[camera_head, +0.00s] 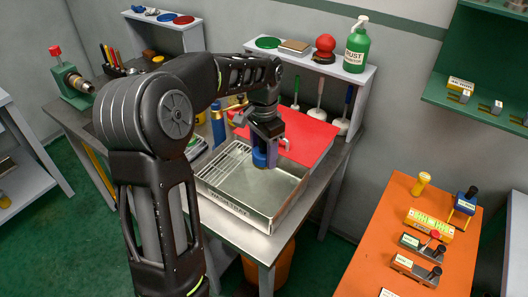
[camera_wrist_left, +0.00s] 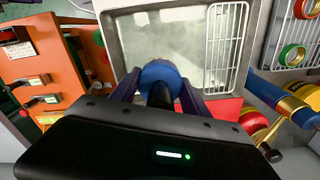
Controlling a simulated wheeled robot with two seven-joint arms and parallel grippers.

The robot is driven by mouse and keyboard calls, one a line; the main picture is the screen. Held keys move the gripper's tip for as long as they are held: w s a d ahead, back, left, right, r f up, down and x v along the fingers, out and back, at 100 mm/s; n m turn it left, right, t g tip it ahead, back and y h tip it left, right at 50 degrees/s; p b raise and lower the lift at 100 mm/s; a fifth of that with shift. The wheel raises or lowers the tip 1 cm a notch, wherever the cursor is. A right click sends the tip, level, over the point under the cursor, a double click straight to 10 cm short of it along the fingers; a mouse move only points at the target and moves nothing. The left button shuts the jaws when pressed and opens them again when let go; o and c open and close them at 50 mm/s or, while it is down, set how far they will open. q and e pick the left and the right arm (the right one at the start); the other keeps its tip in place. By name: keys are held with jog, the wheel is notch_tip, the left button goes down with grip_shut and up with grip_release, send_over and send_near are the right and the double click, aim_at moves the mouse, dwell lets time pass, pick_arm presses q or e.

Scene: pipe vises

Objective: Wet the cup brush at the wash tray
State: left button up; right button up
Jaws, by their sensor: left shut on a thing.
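The wash tray (camera_head: 283,217) is a shallow metal tray on the grey bench, with a wire rack (camera_head: 228,167) on its left side. My left gripper (camera_head: 266,144) points down over the back of the tray and is shut on the cup brush (camera_head: 262,158), which shows as a blue round part. In the left wrist view the blue brush (camera_wrist_left: 160,72) with its black handle sits between the two fingers (camera_wrist_left: 160,90), and the tray (camera_wrist_left: 150,22) lies beyond it. Whether the brush touches the tray floor is unclear. My right gripper is not in view.
A grey shelf (camera_head: 350,74) holds a green bottle (camera_head: 357,46) and a red knobbed item. A blue cylinder (camera_head: 218,128) stands left of the gripper. An orange bench (camera_head: 375,238) with several small vises is at right.

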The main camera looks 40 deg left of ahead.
pick_arm(q)
jog(key=shift+f, duration=0.15)
jog(key=shift+f+b, duration=3.85)
jog(key=shift+f, duration=1.35)
jog(key=shift+r, duration=0.15)
notch_tip(320, 180, up, 9)
jog(key=p, duration=0.7)
jog(key=shift+f, duration=0.2)
jog(key=shift+r+p, duration=1.55)
jog(key=shift+r, duration=0.45)
